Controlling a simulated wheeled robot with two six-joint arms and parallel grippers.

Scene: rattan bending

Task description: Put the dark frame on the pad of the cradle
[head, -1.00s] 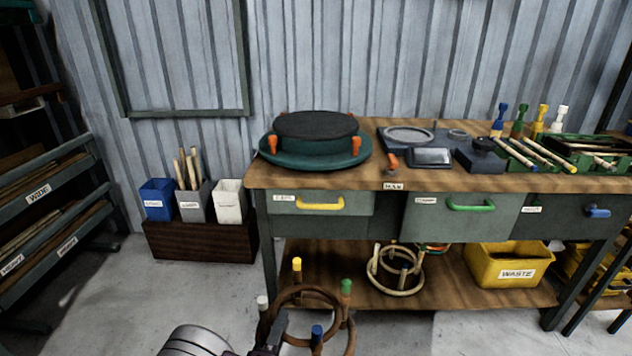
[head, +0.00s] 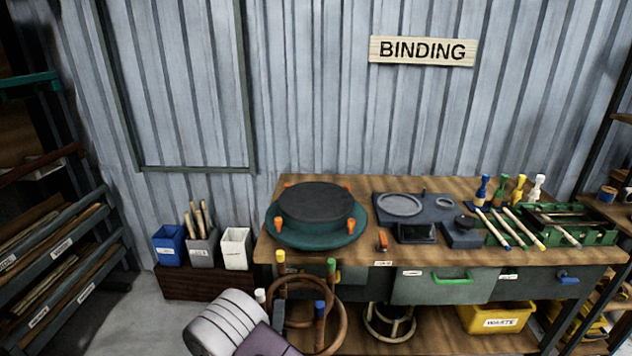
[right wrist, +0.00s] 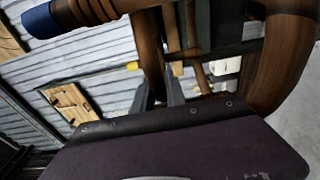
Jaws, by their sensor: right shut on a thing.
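The dark frame (head: 342,322) is a brown bent-rattan piece with rings and posts capped yellow, green, white and blue. My right gripper (head: 278,312) is shut on it and holds it in front of the bench, below the bench top's front edge. In the right wrist view the dark frame (right wrist: 280,65) fills the space around the fingers (right wrist: 160,92), with its blue cap at upper left. The cradle (head: 285,236) is a teal round base with orange clamps on the bench. Its dark round pad (head: 317,200) is bare on top. My left gripper is out of view.
The wooden bench (head: 460,255) also carries a dark plate with a ring (head: 400,205), a small orange-handled tool (head: 383,240) and a green tray (head: 600,232). A pale frame (head: 390,322) and yellow waste bin (head: 495,318) sit below. Bins stand at left.

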